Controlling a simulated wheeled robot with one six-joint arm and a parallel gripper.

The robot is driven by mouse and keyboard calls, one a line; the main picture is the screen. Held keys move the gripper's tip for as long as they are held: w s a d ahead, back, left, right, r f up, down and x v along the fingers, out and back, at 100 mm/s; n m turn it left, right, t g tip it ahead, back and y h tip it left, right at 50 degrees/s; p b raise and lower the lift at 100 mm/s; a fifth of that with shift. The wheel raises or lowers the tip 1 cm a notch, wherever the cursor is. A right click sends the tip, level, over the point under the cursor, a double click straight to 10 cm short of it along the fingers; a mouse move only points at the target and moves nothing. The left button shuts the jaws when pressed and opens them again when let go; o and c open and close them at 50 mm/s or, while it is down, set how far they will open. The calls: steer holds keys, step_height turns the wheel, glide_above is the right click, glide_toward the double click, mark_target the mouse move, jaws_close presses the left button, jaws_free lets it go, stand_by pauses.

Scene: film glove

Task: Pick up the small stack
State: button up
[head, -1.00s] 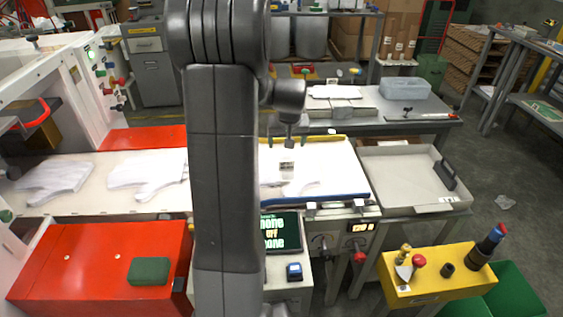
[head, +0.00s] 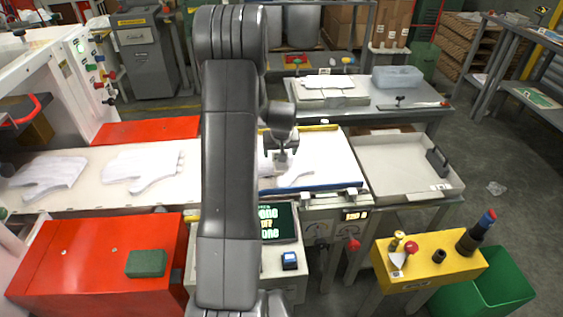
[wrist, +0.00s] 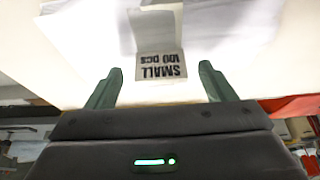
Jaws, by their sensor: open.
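The small stack (head: 295,179) is a flat white glove-like pile on the white, blue-edged work plate (head: 340,170), partly hidden behind my arm and gripper in the head view. In the wrist view a pale band (wrist: 155,30) lies over the white stack, with a label (wrist: 162,66) reading "SMALL 100 pcs". My gripper (wrist: 160,72) is open, its two green-grey fingers spread to either side of the label. It also shows in the head view (head: 280,152), low over the stack. Nothing is held; whether the fingers touch anything cannot be told.
Two white gloves (head: 142,168) (head: 48,176) lie on the belt at left. An empty grey tray (head: 405,188) stands right of the plate. A yellow box (head: 430,264) with knobs is in front right, and a red cabinet (head: 95,262) in front left.

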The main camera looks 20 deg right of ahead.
steer(key=shift+x, duration=0.8)
steer(key=c, duration=1.1)
